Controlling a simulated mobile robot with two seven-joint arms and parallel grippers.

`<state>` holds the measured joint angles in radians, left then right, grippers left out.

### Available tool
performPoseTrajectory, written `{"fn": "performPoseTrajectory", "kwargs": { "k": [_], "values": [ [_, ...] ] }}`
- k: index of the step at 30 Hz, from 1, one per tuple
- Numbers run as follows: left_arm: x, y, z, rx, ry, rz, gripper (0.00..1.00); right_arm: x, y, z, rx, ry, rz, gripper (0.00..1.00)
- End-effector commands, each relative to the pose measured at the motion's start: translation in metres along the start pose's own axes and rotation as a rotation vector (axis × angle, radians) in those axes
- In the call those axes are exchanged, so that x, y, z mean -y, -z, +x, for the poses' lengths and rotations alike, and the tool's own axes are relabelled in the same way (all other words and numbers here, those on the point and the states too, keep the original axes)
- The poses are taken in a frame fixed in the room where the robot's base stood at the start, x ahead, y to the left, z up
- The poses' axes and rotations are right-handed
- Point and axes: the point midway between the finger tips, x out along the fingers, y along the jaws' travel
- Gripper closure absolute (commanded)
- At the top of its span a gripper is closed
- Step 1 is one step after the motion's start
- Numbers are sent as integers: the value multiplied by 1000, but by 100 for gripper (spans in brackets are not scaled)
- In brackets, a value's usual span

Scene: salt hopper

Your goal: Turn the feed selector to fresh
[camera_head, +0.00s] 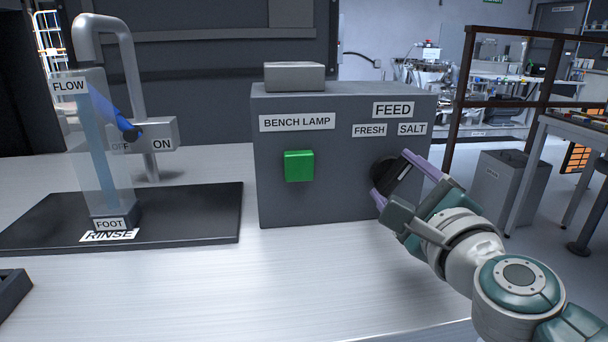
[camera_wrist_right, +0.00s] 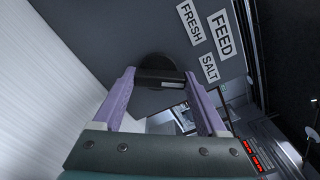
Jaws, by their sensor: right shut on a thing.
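The feed selector is a round black knob (camera_head: 382,168) on the front of the grey box (camera_head: 330,190), under the FEED label (camera_head: 393,109). The FRESH label (camera_head: 369,130) is above left of it and the SALT label (camera_head: 412,129) above right. My right gripper (camera_head: 392,178) has its purple fingers at the knob and hides part of it. In the right wrist view, the fingers are shut on the grip bar of the knob (camera_wrist_right: 160,78), one on each end side. Which label the knob points to is not clear. My left gripper is not in view.
A green button (camera_head: 299,166) under the BENCH LAMP label is left on the same box. The bench front is mostly clear. A grey bin (camera_head: 505,180) stands beyond the bench.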

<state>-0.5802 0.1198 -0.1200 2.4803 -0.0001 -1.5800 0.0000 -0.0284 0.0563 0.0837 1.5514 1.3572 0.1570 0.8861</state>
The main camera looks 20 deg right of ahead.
Motion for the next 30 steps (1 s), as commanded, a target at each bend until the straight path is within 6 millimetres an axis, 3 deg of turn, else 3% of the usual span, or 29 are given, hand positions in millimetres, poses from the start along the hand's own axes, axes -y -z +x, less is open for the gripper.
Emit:
{"fn": "performPoseTrajectory", "kwargs": {
  "k": [14, 30],
  "values": [
    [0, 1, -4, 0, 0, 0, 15, 1, -1, 0, 0, 1, -107, 81],
    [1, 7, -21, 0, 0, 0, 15, 0, -3, 0, 1, 0, -585, 81]
  ]
}}
